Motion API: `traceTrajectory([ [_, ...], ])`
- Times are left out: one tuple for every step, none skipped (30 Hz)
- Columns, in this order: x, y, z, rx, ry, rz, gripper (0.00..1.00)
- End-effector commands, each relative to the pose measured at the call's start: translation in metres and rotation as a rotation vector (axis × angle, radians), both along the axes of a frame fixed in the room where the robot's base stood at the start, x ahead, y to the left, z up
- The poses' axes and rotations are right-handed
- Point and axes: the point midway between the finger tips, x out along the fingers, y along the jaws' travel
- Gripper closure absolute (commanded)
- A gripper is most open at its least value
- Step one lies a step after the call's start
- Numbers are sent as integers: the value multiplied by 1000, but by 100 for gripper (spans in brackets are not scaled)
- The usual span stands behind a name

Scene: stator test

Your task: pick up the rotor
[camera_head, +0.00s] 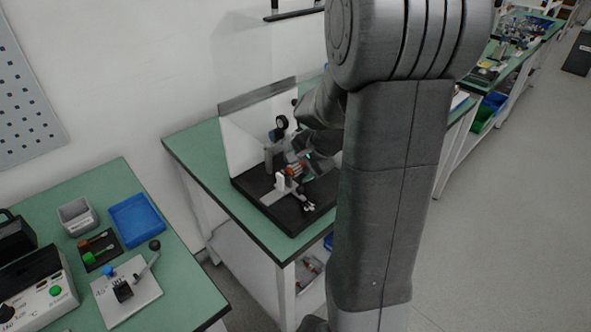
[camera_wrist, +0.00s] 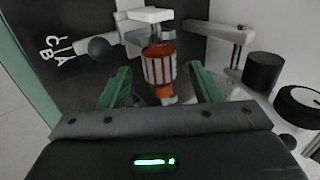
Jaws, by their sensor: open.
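The rotor (camera_wrist: 160,66), a copper-orange cylinder with pale stripes and a metal shaft, sits on the test fixture in the wrist view. A white bracket (camera_wrist: 150,15) is at its far end. It also shows small in the head view (camera_head: 295,169). My gripper (camera_wrist: 158,84) is open, with one green finger on each side of the rotor's near end. Gaps show between the fingers and the rotor. In the head view my arm partly hides the fixture.
The fixture has a black base (camera_head: 270,204) and a white back panel (camera_head: 246,142). A dark cylinder (camera_wrist: 262,72) and a round gauge (camera_wrist: 299,104) are at right in the wrist view; a black ball knob (camera_wrist: 98,48) is at left. Another bench holds a blue tray (camera_head: 137,219).

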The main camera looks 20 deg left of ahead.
Motion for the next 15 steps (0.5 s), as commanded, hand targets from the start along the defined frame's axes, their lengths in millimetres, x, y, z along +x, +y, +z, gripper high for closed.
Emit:
traceTrajectory([
  [1,2,-5,-1,3,0,42],
  [1,3,-6,0,2,0,42],
  [1,4,-7,1,1,0,42],
  [2,5,-7,0,0,0,42],
  [2,5,-8,0,0,0,42],
  [2,5,-8,1,0,0,42],
  [2,5,-8,1,0,0,42],
  [2,5,-8,1,0,0,42],
  [2,5,-7,1,0,0,42],
  [2,5,-7,1,0,0,42],
  [2,5,-7,1,0,0,46],
  [2,5,-7,0,0,0,54],
  [2,5,-7,0,0,0,60],
  [2,5,-7,0,0,0,66],
  [2,5,-7,0,0,0,73],
])
